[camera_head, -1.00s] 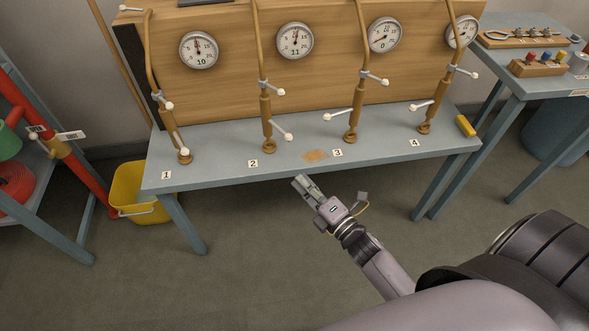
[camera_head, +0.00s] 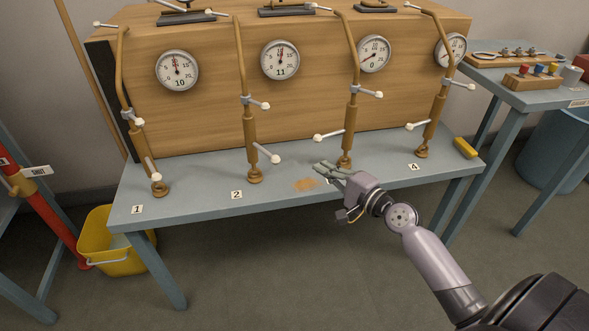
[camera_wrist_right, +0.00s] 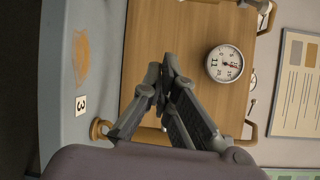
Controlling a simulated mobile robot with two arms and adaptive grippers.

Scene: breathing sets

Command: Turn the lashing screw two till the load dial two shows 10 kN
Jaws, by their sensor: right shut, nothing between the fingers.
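Lashing screw two (camera_head: 250,135) is a brown upright turnbuckle behind the label 2 (camera_head: 236,195), with white-knobbed handles sticking out to the right. Load dial two (camera_head: 280,60) is a round white gauge on the wooden box, marked 11; it also shows in the right wrist view (camera_wrist_right: 225,64). Its needle points roughly upward; I cannot read the exact value. My right gripper (camera_head: 318,168) is shut and empty, at the table's front part near screw three, right of screw two and apart from it. Its fingertips also show in the right wrist view (camera_wrist_right: 163,78). My left gripper is not in view.
Similar screws one (camera_head: 131,130), three (camera_head: 350,125) and four (camera_head: 433,125) stand along the blue table (camera_head: 195,190). An orange patch (camera_head: 306,185) lies before screw three. A yellow block (camera_head: 465,148) lies at the right end. A yellow bucket (camera_head: 110,250) stands below left.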

